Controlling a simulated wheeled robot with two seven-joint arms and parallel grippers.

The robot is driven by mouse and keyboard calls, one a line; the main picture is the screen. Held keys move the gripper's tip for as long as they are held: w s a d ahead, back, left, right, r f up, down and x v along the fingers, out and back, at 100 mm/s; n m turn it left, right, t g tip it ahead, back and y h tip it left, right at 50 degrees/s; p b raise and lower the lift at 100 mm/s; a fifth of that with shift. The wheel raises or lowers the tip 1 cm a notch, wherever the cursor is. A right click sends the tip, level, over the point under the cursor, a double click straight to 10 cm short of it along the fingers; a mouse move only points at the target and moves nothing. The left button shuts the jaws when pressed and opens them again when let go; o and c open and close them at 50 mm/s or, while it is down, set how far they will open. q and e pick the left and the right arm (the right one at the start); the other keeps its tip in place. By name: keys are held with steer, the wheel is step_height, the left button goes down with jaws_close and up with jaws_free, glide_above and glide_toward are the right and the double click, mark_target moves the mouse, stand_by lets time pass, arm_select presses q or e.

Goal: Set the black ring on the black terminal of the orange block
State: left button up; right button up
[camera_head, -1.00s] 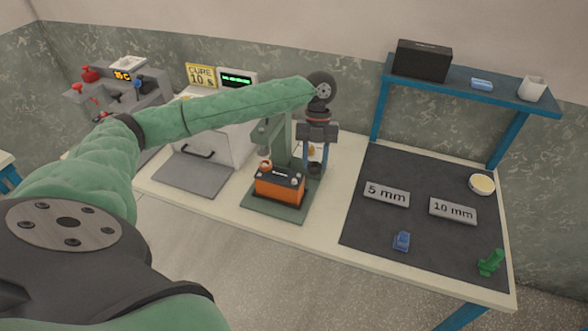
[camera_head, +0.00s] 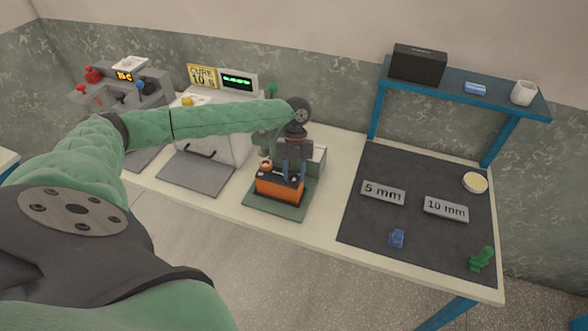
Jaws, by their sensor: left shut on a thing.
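The orange block (camera_head: 279,187) has a dark top and sits on a green base plate (camera_head: 270,206) near the table's front edge. A copper-coloured ring (camera_head: 266,165) shows at the left end of its top. My left gripper (camera_head: 294,176) points down over the right end of the block's top, its fingers close above or at it. It is shut on the black ring, which is mostly hidden between the fingertips. The black terminal is hidden behind the fingers. My right gripper is not in view.
A grey machine with a drawer-like tray (camera_head: 196,171) stands left of the block. At right a dark mat (camera_head: 420,215) holds two labelled plates, a blue piece (camera_head: 397,238) and a green piece (camera_head: 482,258). A blue shelf (camera_head: 464,93) stands behind it.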

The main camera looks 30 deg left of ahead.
arm_select(q)
steer(key=shift+f, duration=0.15)
steer(key=o, duration=0.9)
steer(key=shift+o, duration=0.2)
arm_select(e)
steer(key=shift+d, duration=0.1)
arm_select(q)
steer(key=shift+w+r+b, duration=0.25)
steer(key=shift+r+b, duration=0.1)
steer(key=shift+r, duration=0.1)
steer(key=b+v, duration=0.2)
steer(key=v, duration=0.1)
steer(key=shift+w+a+r, duration=0.1)
steer(key=shift+w+r, duration=0.05)
steer(key=shift+r, duration=0.15)
steer(key=b+v, duration=0.2)
steer(key=v, duration=0.5)
steer(key=shift+r+b, duration=0.3)
steer(key=shift+r, duration=0.05)
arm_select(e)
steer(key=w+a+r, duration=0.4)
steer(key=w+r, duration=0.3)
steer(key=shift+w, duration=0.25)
arm_select(q)
steer(key=shift+f, duration=0.1)
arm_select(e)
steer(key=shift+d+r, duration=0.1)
